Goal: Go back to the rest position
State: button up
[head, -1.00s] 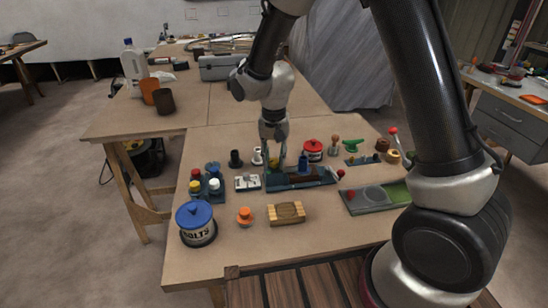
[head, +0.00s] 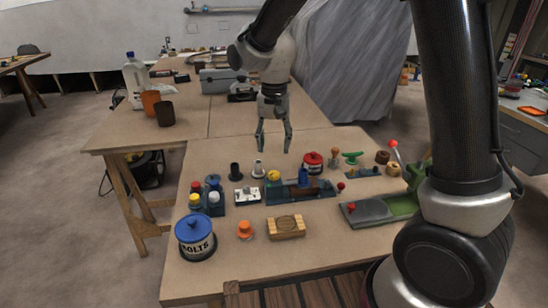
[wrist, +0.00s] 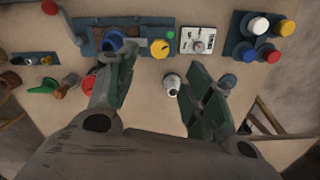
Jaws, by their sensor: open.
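My gripper (head: 273,138) hangs over the back part of the near workbench in the head view, with its two fingers spread and nothing between them. The wrist view looks down past my gripper (wrist: 152,88) at the bench items. A dark blue-grey fixture (head: 290,194) with a blue knob (head: 303,177) and a yellow knob (head: 273,176) stands below and in front of the fingers. The fingers are apart from it. In the wrist view the left finger covers part of this fixture, and a pale metal post (wrist: 171,84) shows between the fingers.
A blue-lidded bolts tin (head: 195,240), an orange knob (head: 244,230) and a wooden block (head: 286,227) stand at the bench front. A red-lidded pot (head: 312,162) and a green-bedded lever tool (head: 400,207) are at right. Brown cups and a jug (head: 135,82) stand farther back.

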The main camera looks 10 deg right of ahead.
notch_tip(320, 180, up, 2)
dwell(0.5)
jog(key=s+d+r+n+t, duration=0.1)
jog(key=s+d+r+t, duration=0.1)
jog(key=s+d+r, duration=0.4)
jog(key=s+d+r+n+t, duration=0.2)
jog(key=s+d+r, duration=0.4)
jog(key=s+d, duration=1.1)
jog(key=shift+s+d, duration=0.25)
jog(key=shift+d, duration=0.2)
jog(key=shift+r, duration=0.1)
